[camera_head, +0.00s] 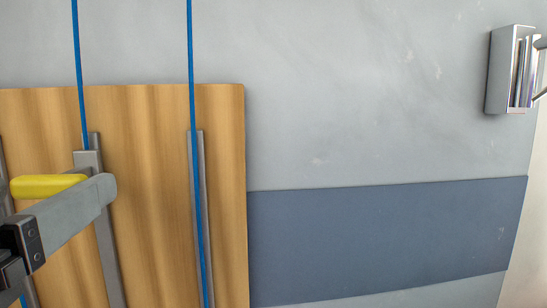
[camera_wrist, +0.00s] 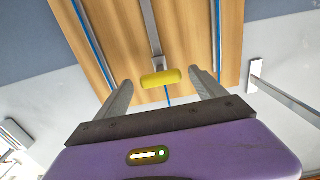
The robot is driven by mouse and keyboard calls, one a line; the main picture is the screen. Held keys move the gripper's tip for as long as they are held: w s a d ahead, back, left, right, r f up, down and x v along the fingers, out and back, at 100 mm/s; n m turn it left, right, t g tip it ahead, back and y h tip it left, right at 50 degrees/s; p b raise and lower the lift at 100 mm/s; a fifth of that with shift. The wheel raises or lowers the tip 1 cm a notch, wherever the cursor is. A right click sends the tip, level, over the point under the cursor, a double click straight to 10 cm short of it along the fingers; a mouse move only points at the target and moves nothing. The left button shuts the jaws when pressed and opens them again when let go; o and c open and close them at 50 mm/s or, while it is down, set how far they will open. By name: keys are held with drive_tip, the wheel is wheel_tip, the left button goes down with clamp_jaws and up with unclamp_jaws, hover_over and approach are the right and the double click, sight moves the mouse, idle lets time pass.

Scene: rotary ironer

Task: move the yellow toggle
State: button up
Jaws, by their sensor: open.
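The yellow toggle (camera_head: 46,186) is a short rounded bar in front of a wooden panel at the left of the head view. It also shows in the wrist view (camera_wrist: 160,78), where it lies between and slightly beyond the two fingers. A grey metal strip on the panel (camera_head: 88,160) runs up to it. My gripper (camera_wrist: 163,88) is open, with one finger on each side of the toggle in the picture. I cannot tell whether a finger touches it. In the head view, one grey finger (camera_head: 75,215) covers part of the strip and lies just below the toggle.
The wooden panel (camera_head: 225,180) carries further metal strips and blue cords (camera_head: 192,80). A grey wall with a dark blue band (camera_head: 385,235) stands to the right, mostly clear. A shiny metal box (camera_head: 510,70) sits on the wall at the upper right.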

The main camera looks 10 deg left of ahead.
drive_tip(key=shift+p+x, duration=0.3)
drive_tip(key=shift+x, duration=1.05)
clamp_jaws()
drive_tip(key=shift+f, duration=0.1)
